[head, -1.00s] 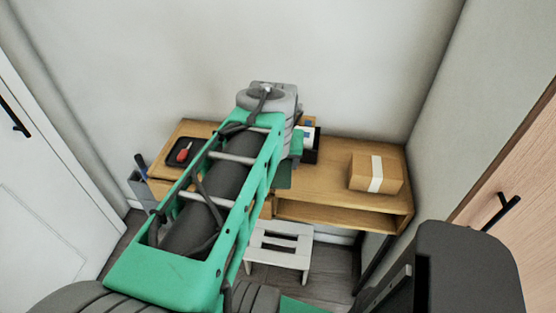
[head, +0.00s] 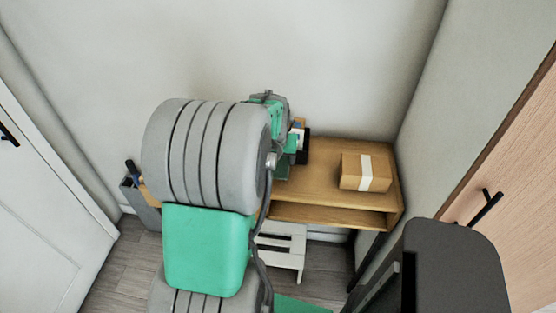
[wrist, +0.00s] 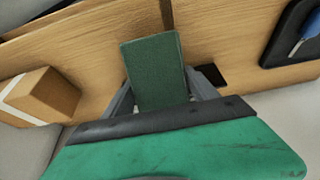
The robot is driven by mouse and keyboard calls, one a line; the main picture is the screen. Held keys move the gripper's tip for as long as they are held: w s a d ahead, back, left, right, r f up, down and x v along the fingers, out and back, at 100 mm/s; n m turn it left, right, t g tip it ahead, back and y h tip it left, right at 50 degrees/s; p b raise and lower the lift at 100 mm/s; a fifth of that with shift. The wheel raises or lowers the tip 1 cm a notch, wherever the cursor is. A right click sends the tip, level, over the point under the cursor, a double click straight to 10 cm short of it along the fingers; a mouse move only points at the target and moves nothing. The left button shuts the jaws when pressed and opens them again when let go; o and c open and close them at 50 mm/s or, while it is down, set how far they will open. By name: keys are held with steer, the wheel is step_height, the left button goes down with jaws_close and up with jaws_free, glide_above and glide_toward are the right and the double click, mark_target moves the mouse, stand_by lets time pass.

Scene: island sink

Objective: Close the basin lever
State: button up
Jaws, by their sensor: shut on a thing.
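No basin or lever shows in either view. My gripper (wrist: 160,98) is shut on a dark green, textured flat block (wrist: 153,68), which stands out between the two grey fingers in the wrist view. The block is over the wooden desk (wrist: 95,45); I cannot tell whether it touches the desk. In the head view my arm hides much of the desk's left part, and the gripper end is near the desk's middle.
A cardboard box (head: 365,172) with a white strip sits on the desk's right side. A dark tray (wrist: 272,48) holds a blue-handled tool (wrist: 306,32). A pale step stool (head: 282,250) stands below the desk, and a grey bin (head: 143,205) stands at the left.

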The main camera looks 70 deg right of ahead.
steer(key=shift+f, duration=1)
steer(key=o, duration=1.5)
